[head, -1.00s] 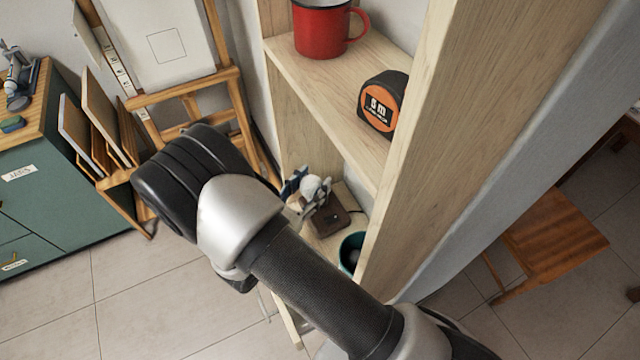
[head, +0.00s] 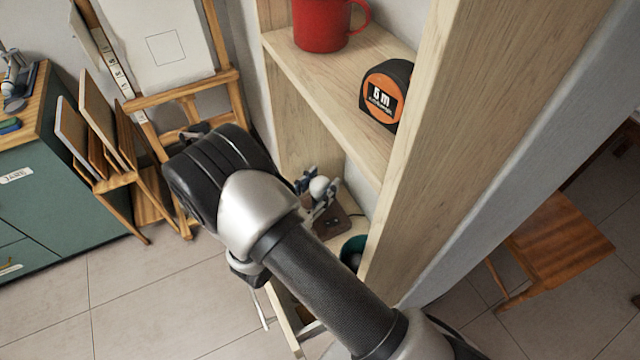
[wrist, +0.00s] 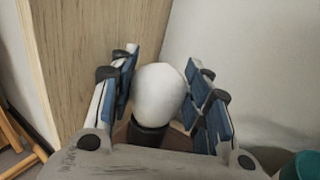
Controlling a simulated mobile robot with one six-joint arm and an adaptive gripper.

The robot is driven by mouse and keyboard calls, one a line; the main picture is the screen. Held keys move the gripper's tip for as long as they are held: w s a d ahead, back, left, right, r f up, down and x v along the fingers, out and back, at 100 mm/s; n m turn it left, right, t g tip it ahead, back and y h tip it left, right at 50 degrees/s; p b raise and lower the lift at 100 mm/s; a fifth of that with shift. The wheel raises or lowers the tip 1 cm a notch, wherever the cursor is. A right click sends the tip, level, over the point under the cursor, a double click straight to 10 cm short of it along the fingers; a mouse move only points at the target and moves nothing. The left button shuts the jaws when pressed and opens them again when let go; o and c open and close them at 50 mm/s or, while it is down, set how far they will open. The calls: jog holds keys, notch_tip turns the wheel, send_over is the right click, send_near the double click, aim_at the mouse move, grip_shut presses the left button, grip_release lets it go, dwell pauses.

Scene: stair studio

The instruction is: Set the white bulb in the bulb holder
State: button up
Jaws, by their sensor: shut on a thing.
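The white bulb (wrist: 159,92) is between the blue-padded fingers of my gripper (wrist: 161,56) in the wrist view, and the fingers are shut on it. In the head view the bulb (head: 320,187) and the fingertips (head: 316,192) show past my wrist, on the lower shelf. The bulb holder (head: 333,223) has a brown base and sits on that shelf, partly hidden by my arm. In the wrist view its dark round socket (wrist: 149,136) shows directly below the bulb. I cannot tell how deeply the bulb sits in it.
A teal cup (head: 352,252) stands close to the right of the holder. The wooden shelf upright (head: 455,150) is on the right. A red mug (head: 322,24) and a tape measure (head: 385,95) are on the shelf above. An easel (head: 190,95) stands to the left.

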jog(key=shift+f, duration=0.2)
jog(key=o, duration=0.9)
jog(key=shift+r, duration=0.1)
jog(key=shift+c, duration=0.2)
jog(key=shift+r+p, duration=0.4)
jog(key=shift+r, duration=0.1)
jog(key=p+v, duration=0.1)
jog(key=v, duration=1.1)
jog(key=shift+f+p, duration=0.2)
jog(key=shift+p, duration=0.15)
jog(key=shift+a, duration=0.1)
